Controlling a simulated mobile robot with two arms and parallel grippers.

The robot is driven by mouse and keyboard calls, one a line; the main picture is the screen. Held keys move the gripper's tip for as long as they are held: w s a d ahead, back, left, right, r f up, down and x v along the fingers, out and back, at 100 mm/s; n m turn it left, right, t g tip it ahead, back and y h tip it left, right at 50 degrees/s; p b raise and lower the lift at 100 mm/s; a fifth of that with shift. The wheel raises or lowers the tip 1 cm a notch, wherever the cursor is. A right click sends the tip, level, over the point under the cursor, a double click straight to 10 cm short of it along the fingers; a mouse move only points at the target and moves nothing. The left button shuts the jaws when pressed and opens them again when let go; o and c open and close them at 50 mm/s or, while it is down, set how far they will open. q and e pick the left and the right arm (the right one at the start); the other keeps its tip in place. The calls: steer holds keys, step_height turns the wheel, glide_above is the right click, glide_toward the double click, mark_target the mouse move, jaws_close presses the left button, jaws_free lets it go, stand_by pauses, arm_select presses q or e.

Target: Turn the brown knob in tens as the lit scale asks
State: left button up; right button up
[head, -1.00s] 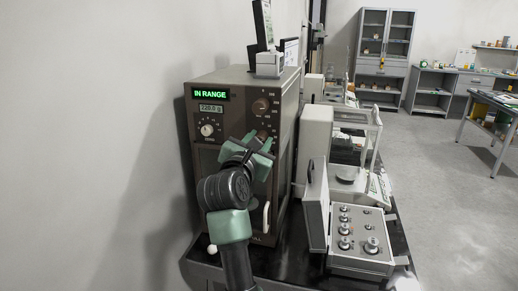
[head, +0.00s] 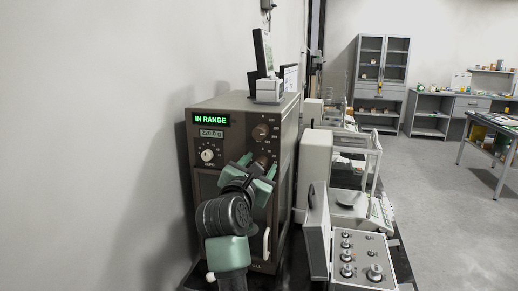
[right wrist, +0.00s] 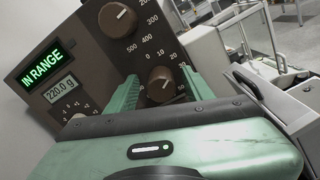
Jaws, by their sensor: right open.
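The brown tens knob (right wrist: 162,85) sits on the dark front panel of the scale (head: 232,103), with marks 0, 10, 20, 30 and 50 visible around it in the right wrist view. Its pointer line crosses its face. My right gripper (right wrist: 162,88) is open, with one green finger on each side of the knob; I cannot tell whether they touch it. In the head view my right gripper (head: 252,170) partly covers the knob. The lit green sign (head: 211,119) reads IN RANGE, and the small display (right wrist: 59,89) reads 220.0 g. My left gripper is not in view.
A second brown knob (right wrist: 117,18), for hundreds, is above the tens knob. A white-pointer dial (head: 208,155) is at the panel's left. A weight case (head: 362,258) and a glass-sided balance (head: 350,197) stand to the right. A wall is close on the left.

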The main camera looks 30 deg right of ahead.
step_height(320, 180, up, 20)
steer(key=shift+f+b, duration=0.15)
steer(key=shift+b, duration=0.6)
stand_by(0.8)
